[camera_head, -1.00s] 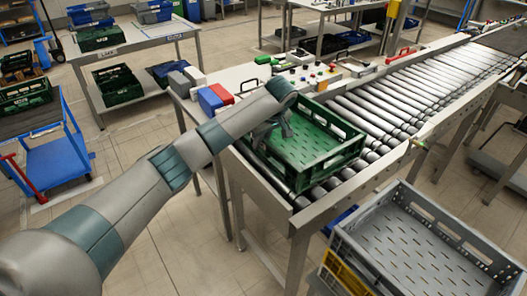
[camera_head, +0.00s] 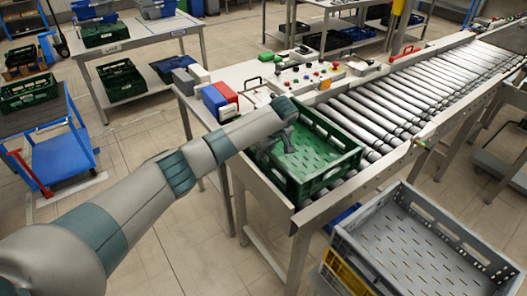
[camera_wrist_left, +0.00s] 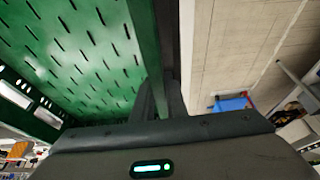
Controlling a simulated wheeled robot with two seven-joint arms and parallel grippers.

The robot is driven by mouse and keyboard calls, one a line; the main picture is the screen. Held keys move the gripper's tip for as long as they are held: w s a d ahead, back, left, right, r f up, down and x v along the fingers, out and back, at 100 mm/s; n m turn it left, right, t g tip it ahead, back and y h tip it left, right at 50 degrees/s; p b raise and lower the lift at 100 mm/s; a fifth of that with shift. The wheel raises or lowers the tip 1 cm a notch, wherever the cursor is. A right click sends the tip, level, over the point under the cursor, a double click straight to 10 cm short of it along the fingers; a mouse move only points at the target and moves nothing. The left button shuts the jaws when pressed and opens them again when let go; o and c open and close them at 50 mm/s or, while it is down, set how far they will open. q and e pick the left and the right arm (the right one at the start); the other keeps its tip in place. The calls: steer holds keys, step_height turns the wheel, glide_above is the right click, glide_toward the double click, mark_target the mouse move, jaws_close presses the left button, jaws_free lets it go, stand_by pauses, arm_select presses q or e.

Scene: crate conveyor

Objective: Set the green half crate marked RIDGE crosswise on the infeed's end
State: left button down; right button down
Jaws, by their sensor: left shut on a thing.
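The green half crate (camera_head: 328,181) is on the near end of the roller infeed (camera_head: 390,108), its slotted floor facing up. I cannot read any marking on it, nor tell whether it rests fully on the rollers. My left gripper (camera_head: 268,150) reaches over from the left and is shut on the crate's left-hand wall. In the left wrist view, the crate's slotted floor (camera_wrist_left: 75,50) fills the left side, and its wall runs down into the gripper fingers (camera_wrist_left: 160,98). My right gripper is not in view.
A control panel with buttons (camera_head: 310,77) and red and blue boxes (camera_head: 215,98) stand beside the infeed. A grey crate (camera_head: 420,240) is stacked on a yellow one at lower right. A blue trolley (camera_head: 62,160) and a table (camera_head: 140,38) stand at left.

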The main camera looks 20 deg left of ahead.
arm_select(q)
steer(key=c, duration=1.8)
jaws_free()
steer(key=shift+f, duration=0.1)
steer(key=shift+o, duration=0.2)
steer(key=shift+r, duration=0.2)
steer(key=b+v, duration=0.3)
steer(key=v, duration=0.7)
steer(key=shift+s+d+r, duration=0.1)
steer(key=shift+d+r, duration=0.15)
steer(key=shift+s+d+r, duration=0.1)
steer(key=shift+s+r, duration=0.05)
steer(key=shift+r, duration=0.4)
steer(key=shift+f, duration=0.1)
